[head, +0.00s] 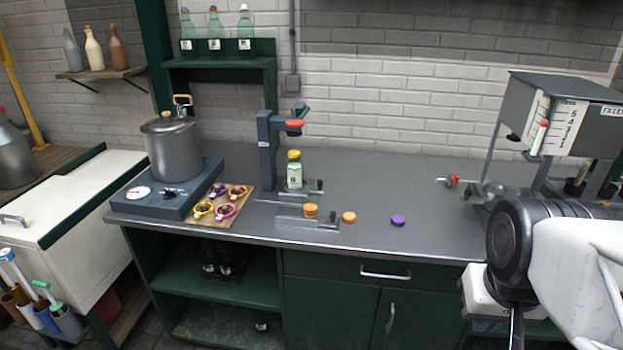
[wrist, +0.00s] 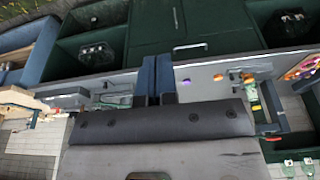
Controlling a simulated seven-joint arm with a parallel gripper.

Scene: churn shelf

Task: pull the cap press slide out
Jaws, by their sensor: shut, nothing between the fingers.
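The cap press (head: 268,150) is a dark blue post with a red part at its head, standing on the counter left of centre. A green-labelled bottle (head: 295,175) with a yellow cap stands upright under the head, on a grey plate with a dark knob (head: 320,185). A second grey plate (head: 290,222) with a knob (head: 335,217) lies in front, an orange cap (head: 310,210) on it. I cannot tell which plate is the slide. My gripper (wrist: 157,62) is shut and empty, well right of the press, beyond the counter's front edge. The bottle also shows in the wrist view (wrist: 255,100).
An orange cap (head: 349,217) and a purple cap (head: 398,220) lie on the counter. A tray of colourful rings (head: 242,212) and a pot (head: 172,150) on a blue base stand left. The filler (head: 565,105) stands right.

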